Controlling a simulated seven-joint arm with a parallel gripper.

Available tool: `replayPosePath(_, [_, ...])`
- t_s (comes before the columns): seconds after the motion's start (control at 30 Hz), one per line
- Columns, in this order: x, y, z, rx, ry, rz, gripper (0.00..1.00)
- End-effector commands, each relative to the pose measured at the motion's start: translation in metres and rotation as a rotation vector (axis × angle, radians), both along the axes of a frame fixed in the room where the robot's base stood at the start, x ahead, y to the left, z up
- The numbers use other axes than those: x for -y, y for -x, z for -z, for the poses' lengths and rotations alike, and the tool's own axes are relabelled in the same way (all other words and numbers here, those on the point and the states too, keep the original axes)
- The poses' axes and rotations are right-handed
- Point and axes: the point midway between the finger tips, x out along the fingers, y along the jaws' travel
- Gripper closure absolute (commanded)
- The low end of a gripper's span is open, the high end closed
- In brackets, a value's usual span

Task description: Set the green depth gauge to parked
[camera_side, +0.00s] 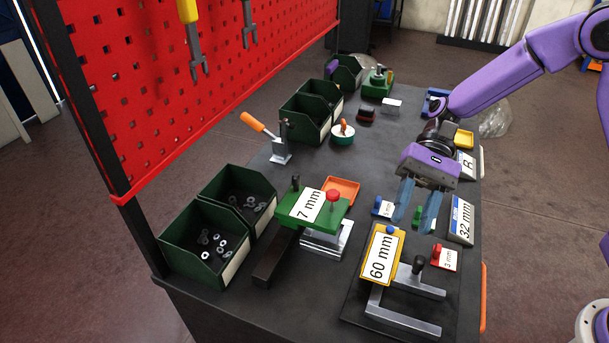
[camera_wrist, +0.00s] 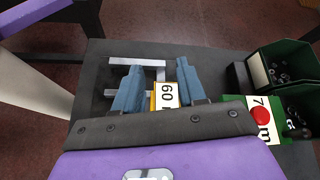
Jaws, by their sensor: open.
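A green block with a white "7 mm" label (camera_side: 299,214), which looks like the green depth gauge, sits across a grey metal block and a dark bar in the middle of the table. A red knob (camera_side: 333,195) and a dark knob (camera_side: 296,182) stand up from it. It also shows at the right of the wrist view (camera_wrist: 252,101), partly hidden by my gripper. My gripper (camera_side: 416,212) is open and empty, pointing down, to the right of the green gauge and apart from it. In the wrist view its fingers (camera_wrist: 159,68) are spread above the yellow "60" piece.
A yellow "60 mm" plate (camera_side: 382,258) lies on a metal frame (camera_side: 402,319) at the front right. Small labelled blocks, including a "32 mm" one (camera_side: 461,219), surround the gripper. Green bins (camera_side: 205,245) line the left edge. An orange-handled clamp (camera_side: 280,151) stands behind the gauge.

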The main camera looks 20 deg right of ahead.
Motion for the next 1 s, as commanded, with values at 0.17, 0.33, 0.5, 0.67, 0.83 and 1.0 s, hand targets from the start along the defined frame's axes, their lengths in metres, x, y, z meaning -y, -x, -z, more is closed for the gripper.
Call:
replayPosePath(0.17, [-0.001, -0.089, 0.017, -0.238, -0.125, 0.343, 0.6])
replayPosePath(0.33, [0.02, -0.159, 0.032, -0.399, -0.26, 0.601, 0.6])
replayPosePath(0.5, [0.039, -0.197, 0.041, -0.476, -0.348, 0.738, 0.6])
replayPosePath(0.67, [0.04, -0.205, 0.043, -0.494, -0.371, 0.769, 0.6])
replayPosePath(0.83, [0.019, -0.204, 0.043, -0.492, -0.37, 0.765, 0.6])
replayPosePath(1.0, [-0.014, -0.204, 0.043, -0.491, -0.368, 0.763, 0.6])
